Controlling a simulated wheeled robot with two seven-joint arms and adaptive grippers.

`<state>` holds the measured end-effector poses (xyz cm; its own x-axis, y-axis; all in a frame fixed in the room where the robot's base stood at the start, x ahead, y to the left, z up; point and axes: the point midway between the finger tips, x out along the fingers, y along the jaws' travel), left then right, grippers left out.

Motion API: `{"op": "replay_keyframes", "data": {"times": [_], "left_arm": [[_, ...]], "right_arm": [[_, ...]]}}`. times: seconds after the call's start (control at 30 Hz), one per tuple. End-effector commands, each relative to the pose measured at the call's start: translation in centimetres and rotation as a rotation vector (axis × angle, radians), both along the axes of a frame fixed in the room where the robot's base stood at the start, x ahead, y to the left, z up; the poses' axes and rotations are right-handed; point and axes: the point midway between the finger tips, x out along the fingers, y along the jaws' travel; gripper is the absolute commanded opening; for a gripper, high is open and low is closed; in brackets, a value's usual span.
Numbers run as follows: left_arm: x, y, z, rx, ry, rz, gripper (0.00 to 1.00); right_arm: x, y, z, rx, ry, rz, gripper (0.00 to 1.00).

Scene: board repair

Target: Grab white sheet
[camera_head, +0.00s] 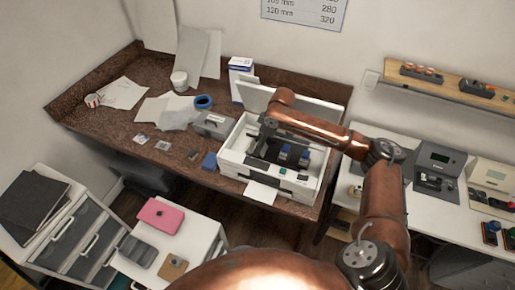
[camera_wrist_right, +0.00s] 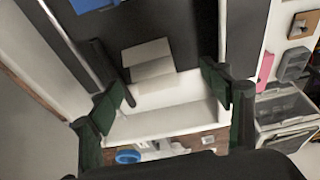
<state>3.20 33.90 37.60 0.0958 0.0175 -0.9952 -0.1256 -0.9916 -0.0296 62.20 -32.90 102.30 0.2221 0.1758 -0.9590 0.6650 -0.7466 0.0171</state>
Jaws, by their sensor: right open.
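A white sheet (camera_head: 260,192) sticks out of the front of the open white printer (camera_head: 232,167) in the head view. In the wrist view, a pale flat piece (camera_wrist_right: 150,65) lies on the printer's dark interior; I cannot tell if it is a sheet. My right gripper (camera_head: 262,142) is inside the printer's left part, above and behind the protruding sheet. Its dark green fingers (camera_wrist_right: 165,98) are spread apart in the wrist view, with nothing held between them. The printer's raised lid (camera_head: 292,105) stands behind it. My left gripper is not in view.
Loose white papers (camera_head: 124,92), a blue tape ring (camera_head: 203,102) and a grey box (camera_head: 213,124) lie on the brown table (camera_head: 110,128). Blue-topped dark parts (camera_head: 295,155) stand inside the printer.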

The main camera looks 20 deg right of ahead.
Motion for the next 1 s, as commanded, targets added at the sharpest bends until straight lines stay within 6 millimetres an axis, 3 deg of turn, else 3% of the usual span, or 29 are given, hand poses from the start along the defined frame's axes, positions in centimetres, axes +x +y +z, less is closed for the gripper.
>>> {"op": "replay_keyframes", "data": {"times": [0.1,0.23,0.5,0.57,0.8,1.0], "left_arm": [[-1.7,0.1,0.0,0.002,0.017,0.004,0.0],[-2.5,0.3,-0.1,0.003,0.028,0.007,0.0],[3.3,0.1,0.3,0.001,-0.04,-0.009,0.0],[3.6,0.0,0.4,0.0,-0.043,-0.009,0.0],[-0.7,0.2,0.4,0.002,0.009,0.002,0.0],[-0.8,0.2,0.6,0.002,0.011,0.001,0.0]], "right_arm": [[1.5,0.8,-2.3,0.005,0.01,0.005,0.71],[1.9,0.8,-3.4,0.002,0.009,0.003,0.71],[1.4,0.6,-3.2,0.002,0.004,0.001,0.71],[1.6,0.7,-3.3,0.002,0.005,0.001,0.71],[1.9,0.7,-3.5,0.002,0.009,0.002,0.71],[1.8,0.6,-3.7,0.002,0.01,0.0,0.71]]}}
